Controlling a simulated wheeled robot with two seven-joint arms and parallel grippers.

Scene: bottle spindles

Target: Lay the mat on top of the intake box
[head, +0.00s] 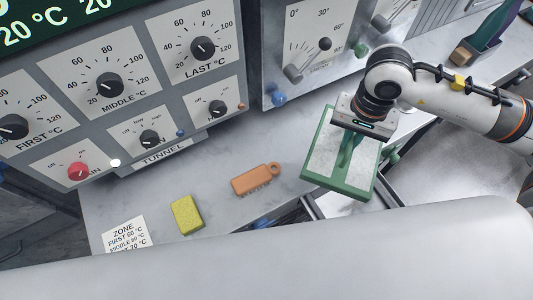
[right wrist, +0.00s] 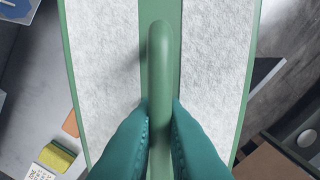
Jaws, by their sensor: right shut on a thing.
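The mat (head: 322,152) looks like a green-framed panel with two white fibrous faces and a raised green handle (right wrist: 160,55) along its middle. My right gripper (head: 347,152) is shut on this handle, with its teal fingers on both sides of it in the right wrist view. The mat is held at the right of the counter in the head view, over a metal-edged frame (head: 313,208). The mat hides much of what is under it, and I cannot tell which part is the intake box. My left gripper is not in view.
An orange brush (head: 252,181), a yellow sponge (head: 186,215) and a printed zone card (head: 125,234) lie on the counter. The grey control panel (head: 130,100) with dials stands behind.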

